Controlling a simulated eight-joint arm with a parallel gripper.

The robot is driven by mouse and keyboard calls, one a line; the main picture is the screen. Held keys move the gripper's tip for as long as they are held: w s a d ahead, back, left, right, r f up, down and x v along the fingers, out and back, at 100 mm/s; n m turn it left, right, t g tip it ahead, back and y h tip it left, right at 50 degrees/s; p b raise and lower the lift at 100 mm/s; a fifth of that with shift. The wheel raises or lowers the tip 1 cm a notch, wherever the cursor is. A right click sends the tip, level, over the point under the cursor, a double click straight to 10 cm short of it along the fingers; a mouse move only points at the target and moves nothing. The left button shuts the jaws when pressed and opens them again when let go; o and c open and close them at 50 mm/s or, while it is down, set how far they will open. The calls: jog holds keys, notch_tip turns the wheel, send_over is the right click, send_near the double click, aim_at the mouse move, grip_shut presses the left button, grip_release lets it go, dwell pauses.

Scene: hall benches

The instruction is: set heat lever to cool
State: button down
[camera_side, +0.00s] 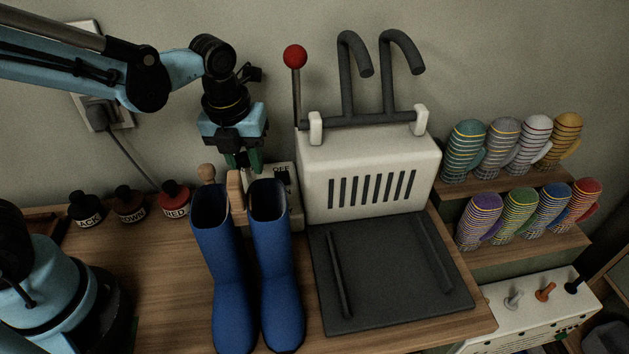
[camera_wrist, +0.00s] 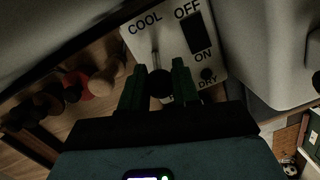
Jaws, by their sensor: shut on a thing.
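The white control box (camera_side: 287,205) stands behind the blue boots, left of the boot dryer. In the wrist view its panel (camera_wrist: 213,61) shows the labels COOL, OFF, ON and DRY. The heat lever's dark round knob (camera_wrist: 161,83) is between my fingertips, below the COOL label. A thin pale line, slot or stem, runs from the knob towards COOL. My gripper (camera_side: 243,164) points down at the box's left part and is shut on the knob; it also shows in the wrist view (camera_wrist: 159,82). A label beside the knob is mostly hidden by the fingers.
A black rocker switch (camera_wrist: 194,33) and a small dark knob (camera_wrist: 208,74) are close right of my fingers. Blue boots (camera_side: 225,285) stand in front. The white dryer (camera_side: 365,170) with a red-ball lever (camera_side: 295,57) is right. Polish bottles (camera_side: 172,197) stand left.

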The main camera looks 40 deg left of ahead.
jog(key=c, duration=0.9)
grip_release()
jog(key=shift+o, duration=0.2)
notch_tip(320, 180, up, 12)
jog(key=s, duration=0.2)
jog(key=shift+d, duration=0.25)
